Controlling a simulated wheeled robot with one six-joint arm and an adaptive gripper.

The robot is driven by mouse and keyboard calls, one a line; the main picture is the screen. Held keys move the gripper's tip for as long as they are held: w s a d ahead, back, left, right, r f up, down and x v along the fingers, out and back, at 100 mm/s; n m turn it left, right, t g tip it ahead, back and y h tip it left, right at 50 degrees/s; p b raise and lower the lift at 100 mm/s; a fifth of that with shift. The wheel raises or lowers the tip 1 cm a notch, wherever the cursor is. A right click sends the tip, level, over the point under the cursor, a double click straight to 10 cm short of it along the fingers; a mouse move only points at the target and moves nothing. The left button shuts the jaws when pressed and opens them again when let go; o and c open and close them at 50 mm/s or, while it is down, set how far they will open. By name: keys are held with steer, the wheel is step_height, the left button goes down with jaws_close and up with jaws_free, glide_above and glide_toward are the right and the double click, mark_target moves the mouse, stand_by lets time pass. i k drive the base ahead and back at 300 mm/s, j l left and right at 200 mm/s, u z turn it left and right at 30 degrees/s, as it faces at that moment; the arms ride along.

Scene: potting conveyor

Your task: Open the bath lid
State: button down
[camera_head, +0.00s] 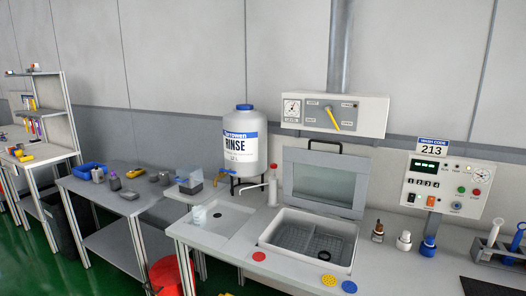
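The bath (346,228) is a rectangular white-rimmed basin set into the bench, with a dark mesh basket (310,242) inside. Its lid (324,184) is a grey frame with a clear window and a black handle (325,144) on its top edge. The lid stands upright, leaning back behind the bath, and the basin is uncovered. My gripper does not show in this view.
A RINSE tank (240,145) and a white bottle (273,186) stand left of the lid. A dial panel (334,115) hangs above it. Small bottles (404,241) and a control box (445,187) are at the right. Coloured discs (328,280) lie along the front.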

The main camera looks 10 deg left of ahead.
mark_target(362, 165)
steer(key=i+j, duration=0.15)
steer(key=j, duration=0.25)
steer(key=i+j, duration=0.15)
steer(key=j, duration=0.25)
steer(key=i+j, duration=0.15)
steer(key=j, duration=0.25)
steer(key=i+j, duration=0.15)
steer(key=j, duration=0.25)
steer(key=i+j, duration=0.15)
steer(key=j, duration=0.25)
steer(key=i+j, duration=0.1)
steer(key=j, duration=0.3)
steer(key=i+z, duration=0.05)
